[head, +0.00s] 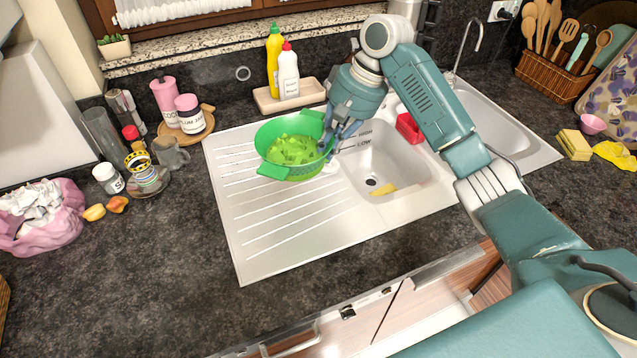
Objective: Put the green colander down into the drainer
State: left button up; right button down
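The green colander (268,134) holds light green leafy pieces (291,150). It is over the back right part of the white ribbed drainer (262,228), close to the sink bowl. I cannot tell whether its base touches the drainer. My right gripper (338,143) is at the colander's right rim and appears shut on it, with the fingertips partly hidden. My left gripper is not in view.
The sink bowl (388,163) lies right of the drainer, with a red item (409,128) and a yellow item (384,190). Two bottles stand on a tray (303,98) behind the colander. Jars and a mug (170,155) stand left. The drainer's front is clear.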

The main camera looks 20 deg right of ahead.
notch_tip(320, 180, down, 8)
jog(key=shift+f+p, duration=0.2)
jog(key=shift+p, duration=0.5)
jog(key=shift+f+p, duration=0.4)
jog(key=shift+f, duration=2)
jog(key=c, duration=1.9)
grip_release()
jog(key=shift+s+f, duration=0.1)
jog(key=shift+f, duration=0.05)
